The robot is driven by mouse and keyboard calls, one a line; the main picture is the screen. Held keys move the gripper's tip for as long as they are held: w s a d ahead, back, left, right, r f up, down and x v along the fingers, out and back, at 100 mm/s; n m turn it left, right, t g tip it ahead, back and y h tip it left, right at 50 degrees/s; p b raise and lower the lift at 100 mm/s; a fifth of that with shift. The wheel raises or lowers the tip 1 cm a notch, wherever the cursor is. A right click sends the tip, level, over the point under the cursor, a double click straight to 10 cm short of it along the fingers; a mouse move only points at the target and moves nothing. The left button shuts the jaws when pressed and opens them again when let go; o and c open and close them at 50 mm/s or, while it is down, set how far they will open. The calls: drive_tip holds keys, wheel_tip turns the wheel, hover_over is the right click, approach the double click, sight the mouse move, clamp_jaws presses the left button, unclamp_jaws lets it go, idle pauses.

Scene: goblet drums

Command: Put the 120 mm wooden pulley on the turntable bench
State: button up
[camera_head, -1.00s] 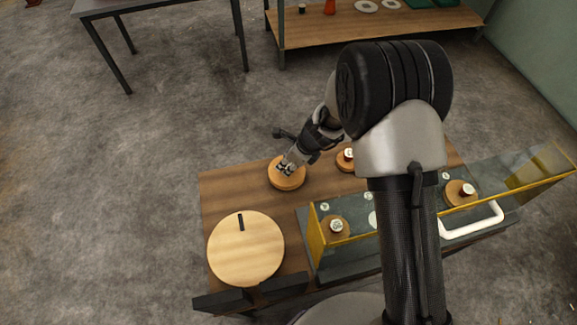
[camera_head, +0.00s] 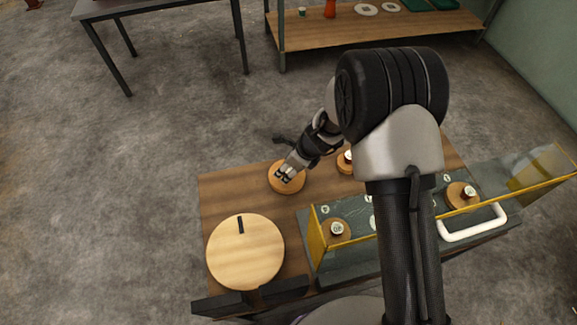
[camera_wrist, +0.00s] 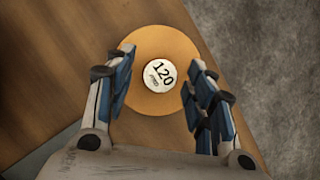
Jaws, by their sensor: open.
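The wooden pulley (camera_wrist: 160,40) is a round orange-brown disc with a raised centre whose white top reads "120". It lies flat on a brown wooden bench top, near the far left corner in the head view (camera_head: 285,190). My gripper (camera_wrist: 160,72) is open over it, its blue-padded fingers on either side of the white centre and overlapping the disc in the picture. It also shows in the head view (camera_head: 284,177). I cannot tell whether the fingers touch the pulley. A large pale round board (camera_head: 245,255) with a black mark, possibly the turntable, is at the bench's near left.
A yellow-edged tray (camera_head: 318,245) with a white handle (camera_head: 472,226) holds discs to the right. Another disc (camera_head: 345,167) is partly behind my arm. A grey table (camera_head: 155,8) and a low wooden bench (camera_head: 350,30) stand farther back. Clear wood lies between pulley and round board.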

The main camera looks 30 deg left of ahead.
drive_tip(key=shift+r, duration=0.1)
drive_tip(key=shift+r, duration=0.25)
drive_tip(key=p+v, duration=0.4)
drive_tip(key=v, duration=0.7)
drive_tip(key=shift+d+r+p, duration=0.25)
drive_tip(key=shift+p, duration=0.05)
drive_tip(key=s+d+r+n+t, duration=0.1)
drive_tip(key=s+d+r+n, duration=0.1)
drive_tip(key=d+r+n, duration=0.55)
drive_tip(key=s+d+r+n+t, duration=0.1)
drive_tip(key=s+d+r+n, duration=0.2)
drive_tip(key=d+r, duration=0.8)
drive_tip(key=s+d+r+n+t+h, duration=0.1)
drive_tip(key=s+d+r+n+h, duration=0.1)
drive_tip(key=s+d+r+n, duration=0.2)
drive_tip(key=s+d+r+n+t+h, duration=0.1)
drive_tip(key=s+d+r+n, duration=0.3)
drive_tip(key=s+d, duration=0.5)
drive_tip(key=shift+s+r+h, duration=0.45)
drive_tip(key=shift+s+h, duration=0.2)
drive_tip(key=shift+h, duration=0.05)
